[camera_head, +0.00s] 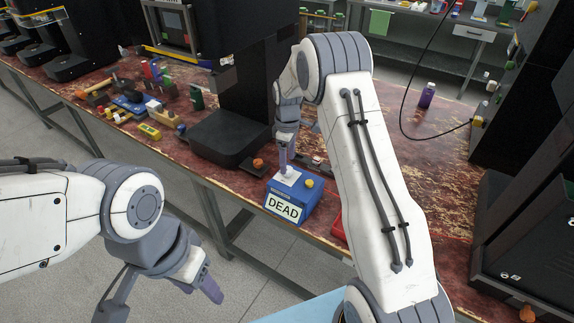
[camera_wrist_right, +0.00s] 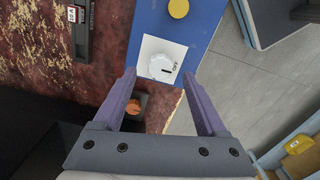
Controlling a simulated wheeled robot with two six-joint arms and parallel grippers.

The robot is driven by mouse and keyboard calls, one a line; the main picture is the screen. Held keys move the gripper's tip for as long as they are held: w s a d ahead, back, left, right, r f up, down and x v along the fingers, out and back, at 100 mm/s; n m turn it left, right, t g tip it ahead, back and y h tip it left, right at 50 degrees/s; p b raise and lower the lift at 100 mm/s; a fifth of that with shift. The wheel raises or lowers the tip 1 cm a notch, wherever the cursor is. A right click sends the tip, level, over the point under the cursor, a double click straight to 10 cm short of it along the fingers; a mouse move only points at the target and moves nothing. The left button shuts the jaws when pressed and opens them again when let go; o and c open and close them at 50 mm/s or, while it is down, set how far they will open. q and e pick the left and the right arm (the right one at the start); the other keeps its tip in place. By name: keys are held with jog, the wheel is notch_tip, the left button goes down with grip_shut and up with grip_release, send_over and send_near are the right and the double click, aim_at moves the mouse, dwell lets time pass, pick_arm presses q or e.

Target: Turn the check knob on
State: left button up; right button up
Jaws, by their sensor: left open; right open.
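A blue box (camera_head: 292,203) with a white "DEAD" label stands on the worn red bench. On its top is a white plate with a round white check knob (camera_wrist_right: 161,67), which bears a dark mark beside the word "OFF". A yellow button (camera_head: 309,183) sits beside the plate and also shows in the right wrist view (camera_wrist_right: 178,8). My right gripper (camera_head: 285,162) points down over the plate, its open fingers on either side of the knob in the wrist view; contact cannot be told. My left gripper (camera_head: 160,297) is open and empty, low in front of the bench.
An orange knob (camera_wrist_right: 133,107) on a dark base is near the right gripper. A black machine (camera_head: 228,137) stands behind left of the box. Tools and blocks (camera_head: 128,105) clutter the bench's left. A purple bottle (camera_head: 427,95) stands at the back right.

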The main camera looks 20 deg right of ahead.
jog(key=shift+f, duration=1.5)
grip_shut()
